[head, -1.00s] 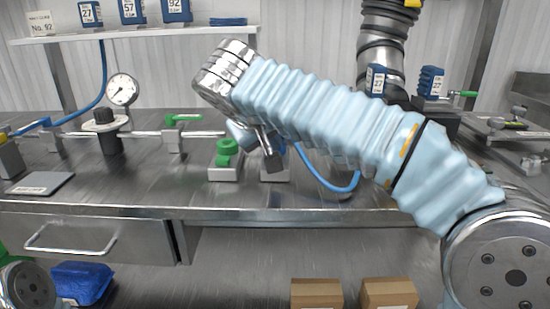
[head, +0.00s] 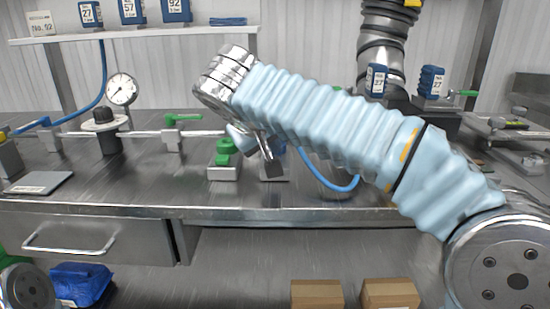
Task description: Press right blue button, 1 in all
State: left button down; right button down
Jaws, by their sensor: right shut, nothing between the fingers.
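My right gripper (head: 270,157) hangs below its pale blue sleeved arm, over the metal bench, with its fingers pointing down. It is shut and empty. Behind it stands a small metal block (head: 274,174) with a bit of blue button (head: 280,147) showing beside the fingers; most of the button is hidden by the gripper and arm. I cannot tell whether the fingertips touch it. Left of it, a green button (head: 224,148) sits on a similar block. My left gripper is out of view.
A pipe with a green-handled valve (head: 180,119) and a gauge (head: 122,90) runs along the bench at left. A blue hose (head: 335,184) curves behind my right arm. A grey plate (head: 40,183) lies at left. The front of the bench is clear.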

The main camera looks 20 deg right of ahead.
jog(key=shift+f+b, duration=0.3)
jog(key=shift+f, duration=0.1)
jog(key=shift+r, duration=0.1)
dwell(0.4)
jog(key=shift+r+p, duration=0.8)
jog(key=shift+p, duration=0.1)
notch_tip(320, 180, up, 3)
jog(key=p, duration=0.3)
jog(key=shift+r, duration=1.05)
jog(key=shift+f, duration=0.1)
